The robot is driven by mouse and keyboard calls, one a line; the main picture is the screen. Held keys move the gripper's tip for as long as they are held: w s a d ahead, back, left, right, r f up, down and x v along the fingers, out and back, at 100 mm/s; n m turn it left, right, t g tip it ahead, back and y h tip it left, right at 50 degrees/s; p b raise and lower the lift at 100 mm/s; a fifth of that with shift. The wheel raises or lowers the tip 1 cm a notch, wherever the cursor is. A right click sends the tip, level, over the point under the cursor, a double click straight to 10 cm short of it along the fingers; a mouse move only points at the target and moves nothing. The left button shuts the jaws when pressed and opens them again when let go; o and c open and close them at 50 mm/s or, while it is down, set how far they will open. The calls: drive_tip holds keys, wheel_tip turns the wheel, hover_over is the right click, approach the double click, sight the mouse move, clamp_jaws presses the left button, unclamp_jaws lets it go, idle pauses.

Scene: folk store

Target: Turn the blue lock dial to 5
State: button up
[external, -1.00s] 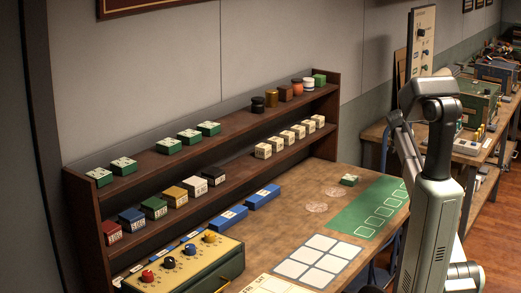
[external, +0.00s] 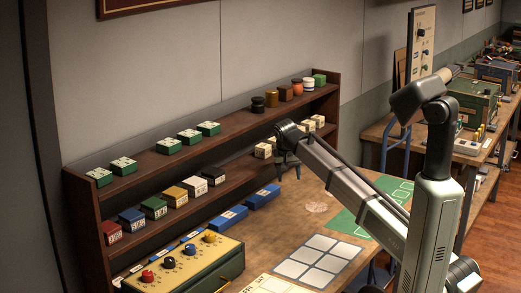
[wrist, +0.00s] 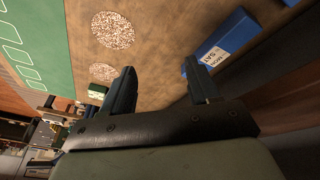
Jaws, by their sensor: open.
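The blue dial (external: 190,249) sits on the sloped cream face of a lock box (external: 215,257) at the lower left of the external view. A black dial (external: 169,262) and a red dial (external: 148,276) are on one side of it, and a yellow dial (external: 211,237) is on the other. The dial's number setting is too small to read. My gripper (external: 289,174) hangs above the bench near the lower shelf's right part, apart from the lock box. In the wrist view my gripper (wrist: 159,72) is open and empty, and the dials are not in that view.
Blue boxes (external: 263,196) lie along the shelf foot. The wooden shelf (external: 240,165) holds small boxes and jars. A white-squared mat (external: 318,262) and a green mat (external: 395,190) lie on the bench. Bare bench lies between the blue boxes and the white-squared mat.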

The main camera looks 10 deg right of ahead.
drive_tip(key=s+a+n+g, duration=0.1)
drive_tip(key=s+a+n, duration=0.1)
drive_tip(key=s+a, duration=1.05)
drive_tip(key=n+g+y, duration=0.1)
drive_tip(key=n+g, duration=0.1)
drive_tip(key=n, duration=0.7)
approach(190, 246)
drive_tip(key=f, duration=0.9)
drive_tip(key=shift+w+d+f, duration=0.1)
drive_tip(key=shift+w+d, duration=0.05)
drive_tip(key=shift+d, duration=0.15)
drive_tip(key=c, duration=1)
